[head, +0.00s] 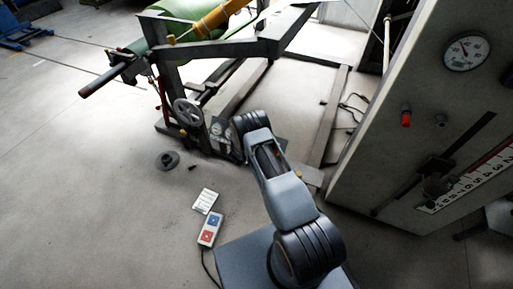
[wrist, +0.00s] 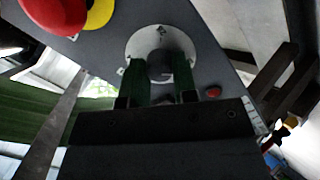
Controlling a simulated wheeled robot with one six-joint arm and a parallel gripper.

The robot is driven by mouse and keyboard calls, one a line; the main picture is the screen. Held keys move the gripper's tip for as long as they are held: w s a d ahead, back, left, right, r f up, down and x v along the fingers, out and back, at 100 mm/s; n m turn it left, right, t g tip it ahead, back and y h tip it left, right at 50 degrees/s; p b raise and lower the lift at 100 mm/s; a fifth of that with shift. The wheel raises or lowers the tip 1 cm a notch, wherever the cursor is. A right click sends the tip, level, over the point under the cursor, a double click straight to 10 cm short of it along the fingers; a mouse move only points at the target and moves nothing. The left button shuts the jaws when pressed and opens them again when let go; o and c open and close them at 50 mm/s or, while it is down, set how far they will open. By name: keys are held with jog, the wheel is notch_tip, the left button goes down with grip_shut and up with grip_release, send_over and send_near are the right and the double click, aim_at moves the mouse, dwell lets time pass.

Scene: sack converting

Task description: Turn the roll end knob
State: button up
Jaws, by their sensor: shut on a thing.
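In the wrist view, a round grey knob (wrist: 160,64) sits at the centre of a white dial plate (wrist: 139,45) on a dark grey panel. My gripper (wrist: 159,78) is shut on the knob, with one dark green finger on each side of it. The knob's near part is hidden between the fingers. In the head view my arm reaches to the foot of the dark steel roll stand (head: 225,48). My own arm hides the gripper and knob there.
A red mushroom button (wrist: 57,12) on a yellow ring and a small red button (wrist: 213,92) flank the dial. A handwheel (head: 188,112) is on the stand. A pendant (head: 209,229) lies below. A gauge panel (head: 415,130) stands right. The left floor is mostly clear.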

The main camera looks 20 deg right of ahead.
jog(key=o, duration=0.9)
jog(key=p+v, duration=0.5)
jog(key=v, duration=0.8)
jog(key=shift+s+a+r, duration=0.15)
jog(key=shift+s+a, duration=0.1)
jog(key=shift+a, duration=0.05)
